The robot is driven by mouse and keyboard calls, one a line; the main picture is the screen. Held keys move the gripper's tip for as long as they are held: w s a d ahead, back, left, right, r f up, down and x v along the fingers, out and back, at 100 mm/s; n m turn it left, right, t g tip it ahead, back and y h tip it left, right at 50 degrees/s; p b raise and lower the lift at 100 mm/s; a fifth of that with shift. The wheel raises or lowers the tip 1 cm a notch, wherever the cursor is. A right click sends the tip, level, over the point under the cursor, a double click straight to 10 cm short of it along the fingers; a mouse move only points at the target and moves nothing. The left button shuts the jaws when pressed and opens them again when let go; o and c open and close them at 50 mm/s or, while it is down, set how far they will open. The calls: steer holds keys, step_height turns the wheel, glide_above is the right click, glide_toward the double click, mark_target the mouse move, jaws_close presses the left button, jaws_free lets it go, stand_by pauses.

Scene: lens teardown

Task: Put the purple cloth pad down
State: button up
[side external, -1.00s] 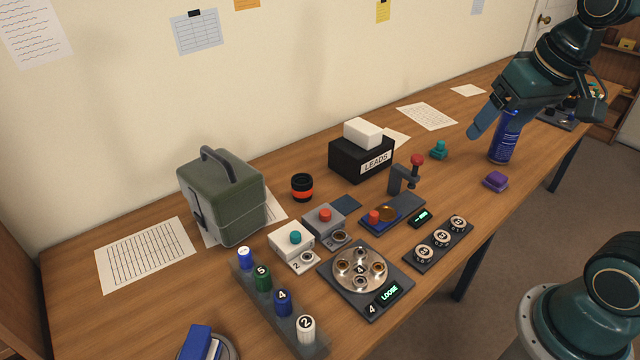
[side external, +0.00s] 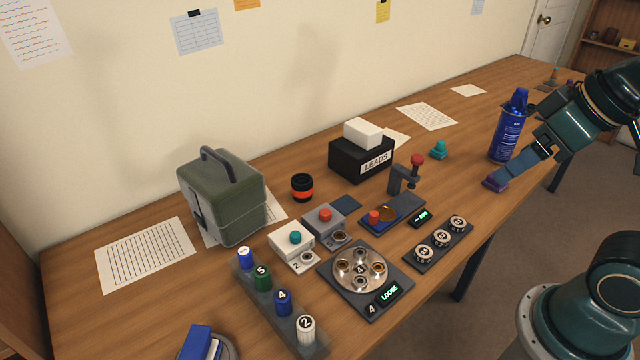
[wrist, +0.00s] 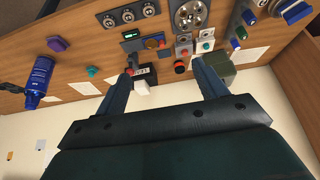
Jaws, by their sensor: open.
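The purple cloth pad (side external: 490,184) lies on the table near its front edge, in front of the blue spray can. In the side view my gripper (side external: 503,177) overlaps it and partly covers it. In the wrist view the pad (wrist: 57,43) is whole, on the tabletop, well to the left of both fingers. My gripper (wrist: 162,68) is open there with wide-spread fingers and nothing held between them. The pad looks apart from the fingers.
The blue spray can (side external: 507,128) stands close behind my gripper. A teal knob (side external: 438,149) and a red-topped stand (side external: 405,178) are to the left. A black LEADS box (side external: 361,160) is farther back. Table between pad and knob is clear.

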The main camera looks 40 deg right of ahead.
steer(key=w+d+f+m+g+h, duration=0.3)
steer(key=w+d+f+m+h, duration=0.2)
steer(key=w+d+f+m, duration=0.55)
steer(key=w+d+f+m+g+h, duration=0.2)
steer(key=d+f+m+h, duration=0.5)
steer(key=d+f, duration=0.6)
steer(key=w+d, duration=0.1)
steer(key=d, duration=0.3)
steer(key=shift+w+g, duration=0.15)
steer(key=shift+g, duration=0.15)
steer(key=shift+d+m, duration=0.15)
steer(key=shift+m, duration=0.1)
steer(key=shift+x, duration=4.3)
steer(key=shift+d, duration=0.1)
